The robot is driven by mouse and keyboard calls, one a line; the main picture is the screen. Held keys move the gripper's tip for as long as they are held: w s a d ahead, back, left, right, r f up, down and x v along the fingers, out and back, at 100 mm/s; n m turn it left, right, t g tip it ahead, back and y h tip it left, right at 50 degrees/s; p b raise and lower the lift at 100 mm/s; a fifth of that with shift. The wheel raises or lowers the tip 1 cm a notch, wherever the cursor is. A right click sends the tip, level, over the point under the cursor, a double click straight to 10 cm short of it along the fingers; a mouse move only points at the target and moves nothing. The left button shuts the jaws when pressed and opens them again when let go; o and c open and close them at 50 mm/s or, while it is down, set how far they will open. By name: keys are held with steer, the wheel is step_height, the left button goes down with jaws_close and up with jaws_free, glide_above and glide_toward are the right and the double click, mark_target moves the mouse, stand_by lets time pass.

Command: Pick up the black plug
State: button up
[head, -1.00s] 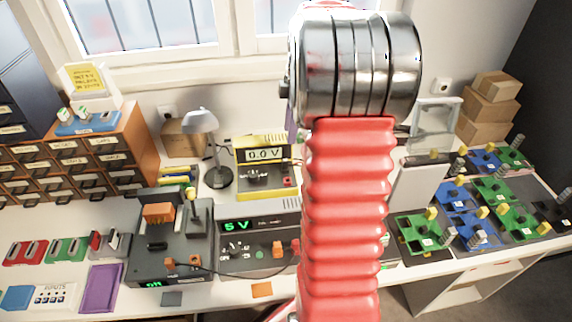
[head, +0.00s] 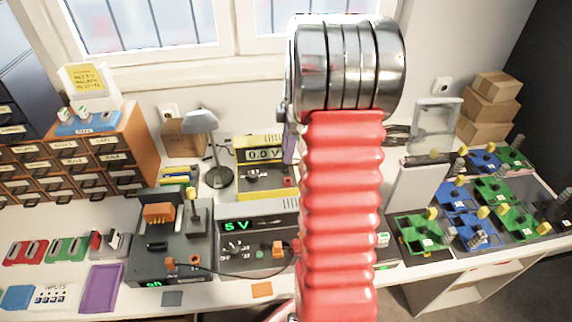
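I cannot single out a black plug with certainty. A small black piece (head: 157,245) sits on the grey device (head: 150,270) at the left of centre; it is too small to tell whether it is a plug or a socket. A dark cable runs from an orange plug (head: 170,263) on that device to another orange plug (head: 278,248) on the power supply (head: 237,262), whose display reads 5 V. My gripper is out of view; only my red arm and its metal joint show, hiding part of the bench right of the supply.
A yellow meter (head: 262,180) and a lamp (head: 208,125) stand behind. Green and blue boards (head: 425,240) fill the bench's right side. Drawers (head: 85,160) and a purple slab (head: 102,288) are at left. Small bare patches of white bench show along the front.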

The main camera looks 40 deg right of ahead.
steer(key=f, duration=0.3)
steer(key=shift+w+a+f, duration=0.1)
steer(key=shift+a, duration=0.1)
stand_by(0.3)
jaws_close()
stand_by(0.5)
